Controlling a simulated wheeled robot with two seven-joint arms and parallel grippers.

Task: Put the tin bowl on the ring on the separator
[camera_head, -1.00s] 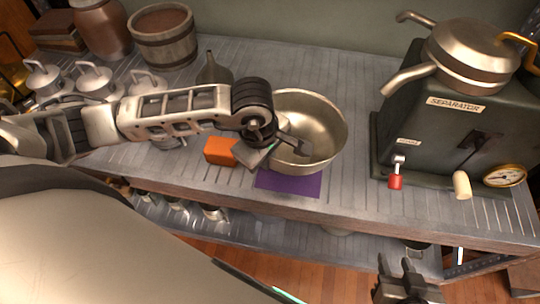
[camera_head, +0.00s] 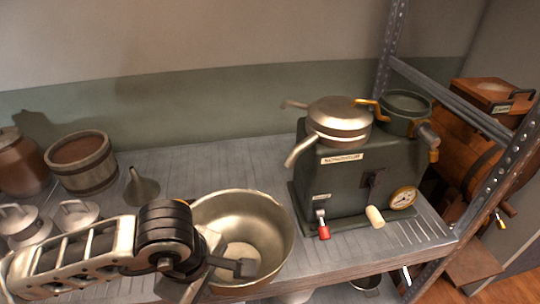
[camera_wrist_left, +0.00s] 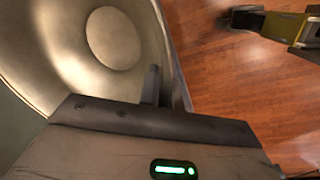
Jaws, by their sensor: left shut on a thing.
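The tin bowl (camera_head: 268,228) is a wide, shiny metal bowl, open side up, left of the separator. My left gripper (camera_head: 232,266) is shut on its near rim; the bowl appears held above the bench front. The wrist view shows the bowl's inside (camera_wrist_left: 62,62) with one finger (camera_wrist_left: 150,86) at the rim. The separator (camera_head: 345,188) is a dark green box with a lidded metal vessel (camera_head: 338,120) and two spouts on top. A brass-coloured ring bracket (camera_head: 372,107) is at its upper right, around or beside a grey-green pot (camera_head: 407,104); I cannot tell which.
A red-handled lever (camera_head: 322,226), a cream knob (camera_head: 375,217) and a gauge (camera_head: 403,198) project at the separator's front. A shelf post (camera_head: 490,175) stands to the right. A funnel (camera_head: 140,188), a wooden tub (camera_head: 82,163) and metal cans (camera_head: 75,215) stand left.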

